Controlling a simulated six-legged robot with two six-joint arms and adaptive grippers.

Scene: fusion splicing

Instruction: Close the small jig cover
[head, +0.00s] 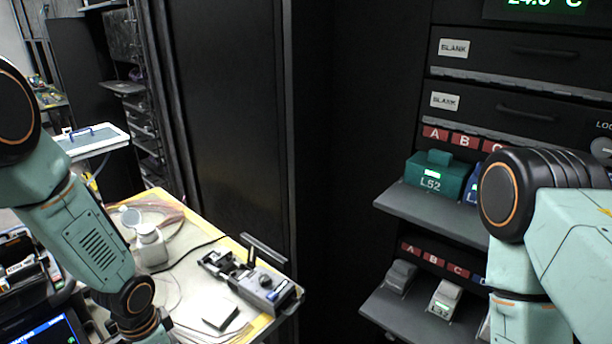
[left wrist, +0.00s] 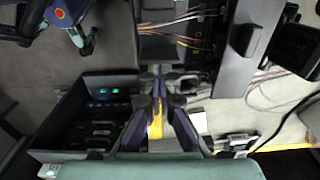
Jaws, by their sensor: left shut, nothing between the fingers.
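A small grey metal bench tool (head: 262,287) with a raised dark flap (head: 263,249) stands at the table's right edge in the head view. I cannot tell whether it is the jig or whether the flap is its cover. My left arm comes down at the left of the head view, and its gripper is below the picture's edge. In the left wrist view my left gripper (left wrist: 160,88) is shut and empty, with dark fingers together. Dark equipment is ahead of it, and I cannot tell contact. My right gripper is out of view.
The table (head: 193,280) holds white bottles (head: 151,246) and a dark flat block (head: 220,315). A rack with a green box (head: 435,178) stands at right. The left wrist view shows coloured wires (left wrist: 180,28), a grey panel (left wrist: 245,45) and a dark tray (left wrist: 50,142).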

